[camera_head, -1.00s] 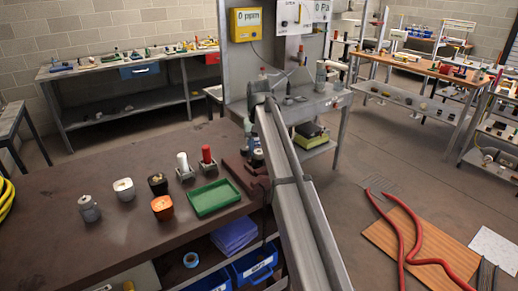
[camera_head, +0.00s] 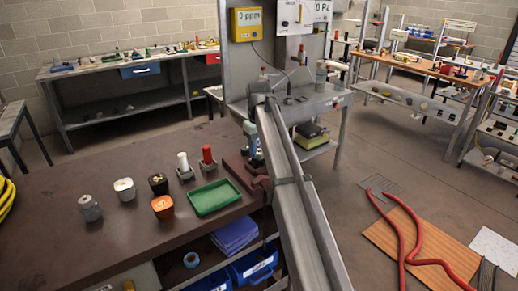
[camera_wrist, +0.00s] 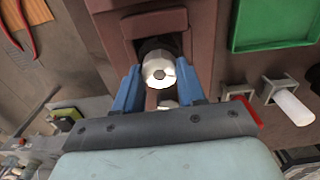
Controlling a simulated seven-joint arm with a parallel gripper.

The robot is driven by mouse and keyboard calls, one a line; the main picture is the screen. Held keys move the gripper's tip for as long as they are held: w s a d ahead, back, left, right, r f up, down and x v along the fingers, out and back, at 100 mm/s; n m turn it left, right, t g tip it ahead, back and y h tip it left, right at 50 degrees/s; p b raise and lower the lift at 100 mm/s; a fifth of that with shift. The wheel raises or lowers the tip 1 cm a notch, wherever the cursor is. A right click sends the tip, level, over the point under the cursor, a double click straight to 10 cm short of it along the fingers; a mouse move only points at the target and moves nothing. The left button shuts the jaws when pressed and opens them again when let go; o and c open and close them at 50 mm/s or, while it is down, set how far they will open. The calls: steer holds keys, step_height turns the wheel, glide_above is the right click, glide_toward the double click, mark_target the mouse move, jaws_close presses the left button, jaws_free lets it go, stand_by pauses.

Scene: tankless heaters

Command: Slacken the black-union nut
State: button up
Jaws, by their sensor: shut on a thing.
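The dark red vise (camera_wrist: 205,50) is ahead of my gripper in the wrist view, and its body shows at the bench's right edge (camera_head: 262,183) in the head view. A dark, round union part (camera_wrist: 153,44) sits in its recess, with a pale metal faceted piece (camera_wrist: 159,70) in front, which I take as the black-union nut. My gripper's blue fingers (camera_wrist: 158,88) stand on both sides of this piece and are shut on it. In the head view my gripper (camera_head: 252,140) is partly hidden behind my arm, and the nut cannot be made out.
A green tray (camera_head: 236,205) lies left of the vise. White (camera_head: 183,162) and red (camera_head: 207,154) upright cylinders stand behind it. Grey (camera_head: 89,208), cream (camera_head: 124,189), black (camera_head: 158,183) and orange (camera_head: 162,207) fittings stand further left. The bench's front left is clear.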

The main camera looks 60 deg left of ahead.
mark_target(259, 151)
stand_by(0.3)
steer(key=o, duration=1.1)
steer(key=shift+r, duration=0.1)
step_height(259, 151, up, 14)
steer(key=shift+f, duration=0.2)
